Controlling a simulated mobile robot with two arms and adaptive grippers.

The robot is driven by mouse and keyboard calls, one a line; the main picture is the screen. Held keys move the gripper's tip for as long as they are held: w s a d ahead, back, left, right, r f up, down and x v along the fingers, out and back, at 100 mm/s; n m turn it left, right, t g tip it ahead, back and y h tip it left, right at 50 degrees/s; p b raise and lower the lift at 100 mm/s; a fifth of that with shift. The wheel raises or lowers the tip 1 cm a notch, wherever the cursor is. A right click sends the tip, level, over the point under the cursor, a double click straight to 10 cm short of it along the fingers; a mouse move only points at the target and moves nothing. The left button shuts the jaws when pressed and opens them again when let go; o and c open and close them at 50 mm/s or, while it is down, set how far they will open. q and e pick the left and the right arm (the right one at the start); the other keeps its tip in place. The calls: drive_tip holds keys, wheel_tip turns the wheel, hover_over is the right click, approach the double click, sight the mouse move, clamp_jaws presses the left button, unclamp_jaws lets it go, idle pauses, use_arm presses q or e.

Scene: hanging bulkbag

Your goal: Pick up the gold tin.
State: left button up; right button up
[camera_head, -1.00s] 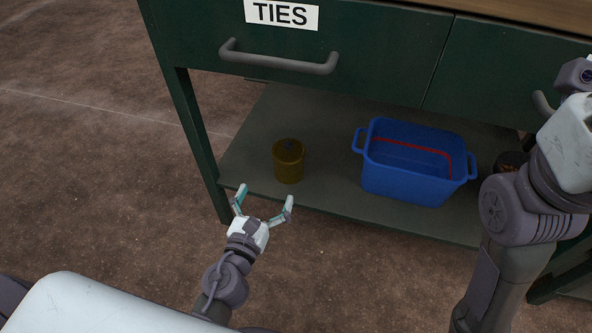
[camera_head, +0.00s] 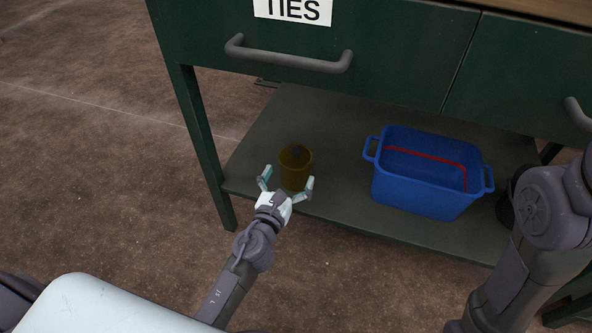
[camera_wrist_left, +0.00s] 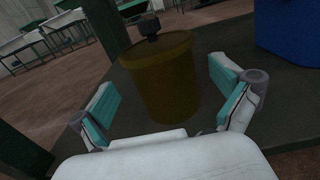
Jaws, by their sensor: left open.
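The gold tin (camera_head: 296,166) stands upright on the lower shelf (camera_head: 330,192) under the green bench, near its left end. A small dark knob or object sits on its top. My left gripper (camera_head: 287,184) is open at the near side of the tin. In the left wrist view the tin (camera_wrist_left: 163,78) stands ahead, between the two spread teal-padded fingers (camera_wrist_left: 165,100); contact is not visible. The lower part of the tin is partly hidden by the gripper in the head view. Of my right arm, only links show at the right; its gripper is out of view.
A blue tub (camera_head: 425,190) with a red line inside stands on the shelf right of the tin. The drawer handle (camera_head: 288,55) juts out above the shelf. A green bench leg (camera_head: 205,150) stands to the left. A dark round object is partly hidden behind my right arm.

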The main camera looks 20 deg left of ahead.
sight(296, 161)
use_arm(q)
drive_tip(key=w, duration=0.4)
drive_tip(key=shift+w+d+r, duration=0.1)
drive_tip(key=shift+w+d, duration=0.05)
drive_tip(key=shift+w, duration=0.25)
drive_tip(key=shift+r, duration=0.1)
drive_tip(key=c, duration=1.6)
